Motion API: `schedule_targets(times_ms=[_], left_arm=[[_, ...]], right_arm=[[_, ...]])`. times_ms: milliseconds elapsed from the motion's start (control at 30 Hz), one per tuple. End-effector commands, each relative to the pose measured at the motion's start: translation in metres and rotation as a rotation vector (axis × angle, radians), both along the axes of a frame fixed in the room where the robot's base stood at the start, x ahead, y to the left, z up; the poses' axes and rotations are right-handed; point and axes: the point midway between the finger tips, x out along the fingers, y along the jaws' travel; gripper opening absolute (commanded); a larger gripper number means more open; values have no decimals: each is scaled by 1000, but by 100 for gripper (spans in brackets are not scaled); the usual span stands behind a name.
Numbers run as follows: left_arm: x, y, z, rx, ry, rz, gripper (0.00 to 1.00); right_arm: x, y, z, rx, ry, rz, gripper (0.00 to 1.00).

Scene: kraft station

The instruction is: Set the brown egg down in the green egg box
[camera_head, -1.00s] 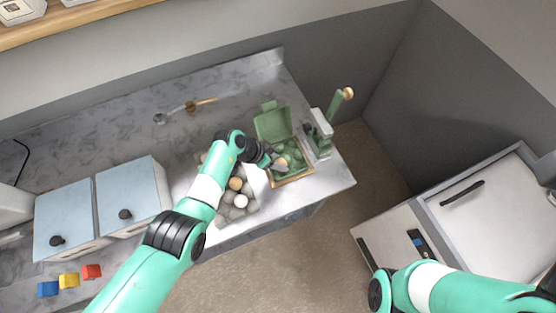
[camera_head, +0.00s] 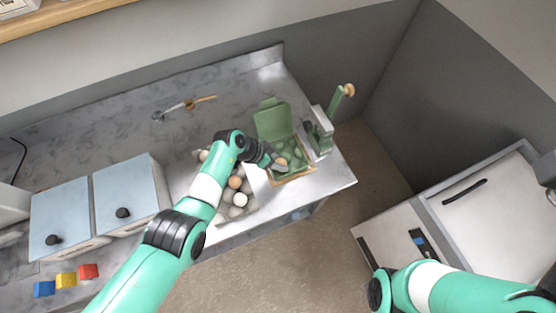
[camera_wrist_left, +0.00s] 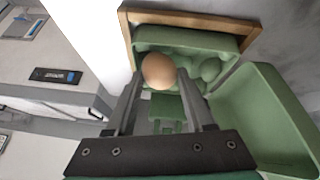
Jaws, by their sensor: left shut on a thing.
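The brown egg (camera_wrist_left: 158,71) is between the fingertips of my left gripper (camera_wrist_left: 162,80), which is shut on it. In the head view the egg (camera_head: 281,163) is at the end of my left gripper (camera_head: 277,165), over the near left part of the green egg box. The green egg box (camera_head: 273,122) has its lid open, standing at the back. In the left wrist view the box (camera_wrist_left: 185,38) shows cups below and beyond the egg. I cannot tell whether the egg touches a cup. The right gripper is out of the frames; only my right arm shows.
A grey tray (camera_head: 224,212) with several white and brown eggs sits left of the box, partly behind my left arm. A green device with a wooden-knobbed lever (camera_head: 335,104) stands close to the box's right. The counter's right edge is near.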

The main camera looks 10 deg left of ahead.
Motion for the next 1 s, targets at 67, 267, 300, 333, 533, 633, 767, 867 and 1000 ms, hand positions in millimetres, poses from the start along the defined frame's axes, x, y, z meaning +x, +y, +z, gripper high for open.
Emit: schedule_targets(times_ms=[67,267,300,333,533,633,767,867,1000], left_arm=[[0,0,-2,-1,-1,0,31],[0,0,-5,0,0,0,31],[0,0,-5,0,0,0,31],[0,0,-5,0,0,0,31],[0,0,-5,0,0,0,31],[0,0,-5,0,0,0,31],[0,0,-5,0,0,0,31],[0,0,-5,0,0,0,66],[0,0,-5,0,0,0,88]], right_arm=[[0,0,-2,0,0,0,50],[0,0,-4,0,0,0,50],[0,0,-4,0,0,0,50],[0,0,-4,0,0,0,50],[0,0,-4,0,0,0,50],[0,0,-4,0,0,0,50],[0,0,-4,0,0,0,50],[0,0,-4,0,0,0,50],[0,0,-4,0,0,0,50]])
